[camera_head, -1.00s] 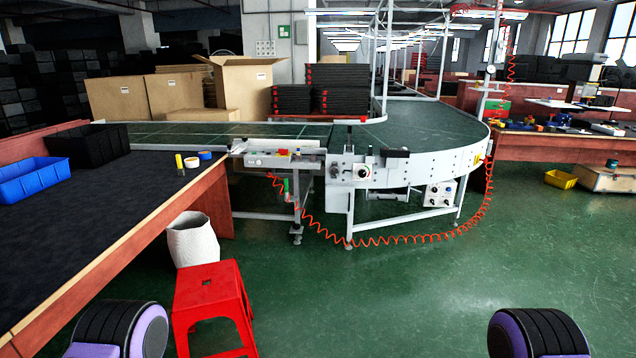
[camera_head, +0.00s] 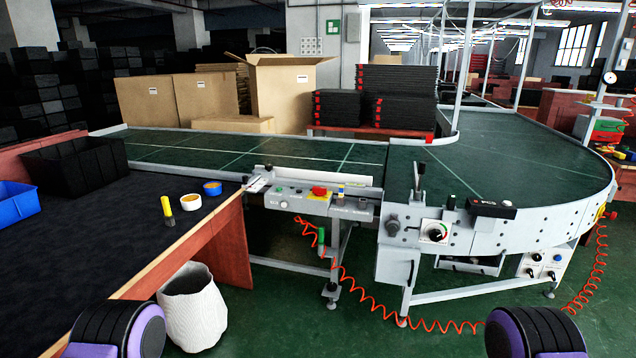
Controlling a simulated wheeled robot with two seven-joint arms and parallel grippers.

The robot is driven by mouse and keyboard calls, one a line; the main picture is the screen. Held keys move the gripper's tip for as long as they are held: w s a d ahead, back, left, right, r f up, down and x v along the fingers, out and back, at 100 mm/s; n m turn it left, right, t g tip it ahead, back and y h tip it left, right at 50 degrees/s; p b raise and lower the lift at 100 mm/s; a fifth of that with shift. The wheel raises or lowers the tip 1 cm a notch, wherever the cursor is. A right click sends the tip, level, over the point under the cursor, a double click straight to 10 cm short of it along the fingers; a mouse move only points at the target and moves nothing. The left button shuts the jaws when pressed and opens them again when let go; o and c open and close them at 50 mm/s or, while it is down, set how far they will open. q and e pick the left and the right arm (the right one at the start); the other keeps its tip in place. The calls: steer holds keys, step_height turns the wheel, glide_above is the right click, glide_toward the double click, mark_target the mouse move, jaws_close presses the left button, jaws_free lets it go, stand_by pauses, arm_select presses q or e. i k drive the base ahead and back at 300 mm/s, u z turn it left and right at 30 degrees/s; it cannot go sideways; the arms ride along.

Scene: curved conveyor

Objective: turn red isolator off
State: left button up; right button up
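Neither of my grippers is in view. Only rounded black and purple parts of my arms show at the bottom left and bottom right, well apart from the panel.
A dark-topped table (camera_head: 110,240) fills the left side, with a black crate (camera_head: 75,165) and small tape rolls (camera_head: 191,202). A white bin (camera_head: 192,308) stands beside it. A coiled orange hose (camera_head: 375,306) hangs below the conveyor (camera_head: 480,165). Green floor is open in front.

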mark_target(318, 191)
steer(key=u, duration=0.05)
steer(key=i, duration=0.2)
steer(key=k, duration=0.4)
steer(key=z, duration=0.7)
steer(key=i, duration=1.2)
steer(key=z, duration=0.25)
